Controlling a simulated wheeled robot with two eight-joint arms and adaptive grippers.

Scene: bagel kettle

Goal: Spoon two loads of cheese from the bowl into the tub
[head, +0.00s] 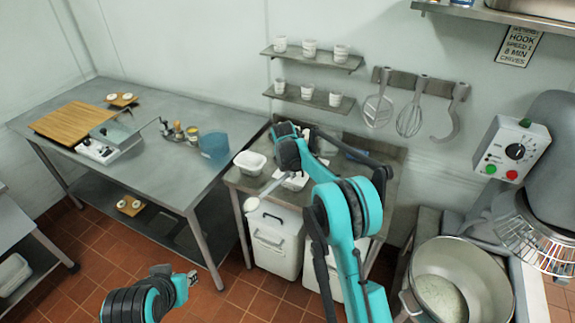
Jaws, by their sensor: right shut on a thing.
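My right gripper (296,172) is over the small steel table in the head view, shut on a spoon (270,188). The spoon's pale head (252,203) points down and left, past the table's front edge. Whether it carries cheese is too small to tell. A white tub (250,160) stands on the table left of the gripper. A second white container (292,182) is under the gripper, partly hidden by my arm. I cannot tell which holds the cheese. My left gripper (184,279) is low at the bottom left, over the floor, away from these; its jaw opening is unclear.
A blue container (214,145) and small jars (192,134) stand on the long steel table (150,180) at left. White lidded bins (275,243) are under the small table. A mixer bowl (470,262) is at right. Cups stand on wall shelves (308,97).

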